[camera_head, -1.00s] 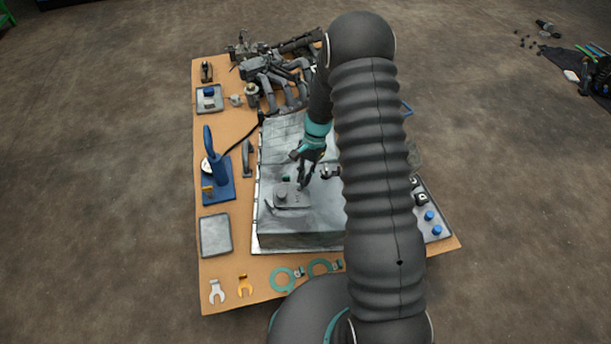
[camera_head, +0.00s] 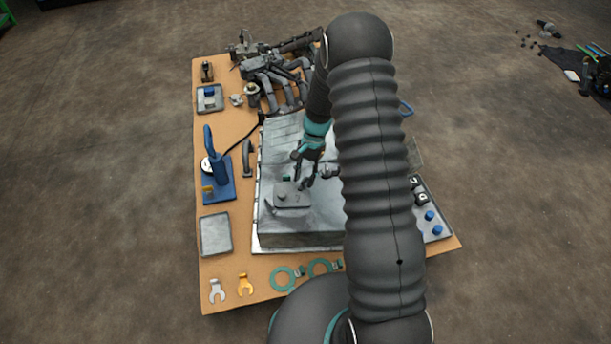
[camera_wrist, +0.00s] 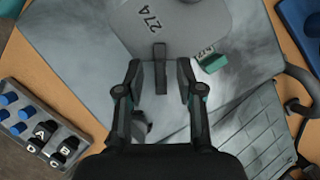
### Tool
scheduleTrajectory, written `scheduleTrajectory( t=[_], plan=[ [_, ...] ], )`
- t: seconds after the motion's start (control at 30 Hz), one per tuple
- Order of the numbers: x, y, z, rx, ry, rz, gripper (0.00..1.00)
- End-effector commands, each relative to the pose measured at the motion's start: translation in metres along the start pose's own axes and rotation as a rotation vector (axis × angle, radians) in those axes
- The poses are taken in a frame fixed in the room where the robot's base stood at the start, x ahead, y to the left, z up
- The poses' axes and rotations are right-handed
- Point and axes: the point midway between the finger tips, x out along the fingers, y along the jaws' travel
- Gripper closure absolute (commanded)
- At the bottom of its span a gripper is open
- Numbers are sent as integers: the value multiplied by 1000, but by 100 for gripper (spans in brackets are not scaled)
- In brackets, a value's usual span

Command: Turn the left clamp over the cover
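The grey cover (camera_head: 292,198), marked 274 in the wrist view (camera_wrist: 172,22), lies on the metal housing (camera_head: 300,240). My gripper (camera_head: 305,184) is low over the cover's far edge. In the wrist view my gripper (camera_wrist: 158,84) is open, with a finger on each side of a dark narrow clamp bar (camera_wrist: 160,68). Gaps show between the bar and both fingers. The bar's upper end reaches the cover's edge. I cannot tell for sure whether it is the left clamp. A dark piece (camera_wrist: 140,122) lies partly hidden behind my left finger.
A small green block (camera_wrist: 212,61) sits beside the cover. The blue press (camera_head: 217,178) and an empty grey tray (camera_head: 215,235) stand left of the housing. Lettered and blue-knobbed parts sit in a tray (camera_wrist: 38,128). My arm hides the housing's right side.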

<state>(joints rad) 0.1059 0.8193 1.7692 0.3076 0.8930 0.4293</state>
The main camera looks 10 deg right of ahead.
Motion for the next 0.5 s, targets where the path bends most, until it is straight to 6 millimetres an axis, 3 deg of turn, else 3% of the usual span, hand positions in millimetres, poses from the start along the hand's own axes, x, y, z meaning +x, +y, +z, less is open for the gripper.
scheduleTrajectory(
  t=[0.27,0.5],
  plan=[
    [-13,-1,-1,0,3,-3,63],
    [-57,0,-1,0,4,-3,63]
  ],
)
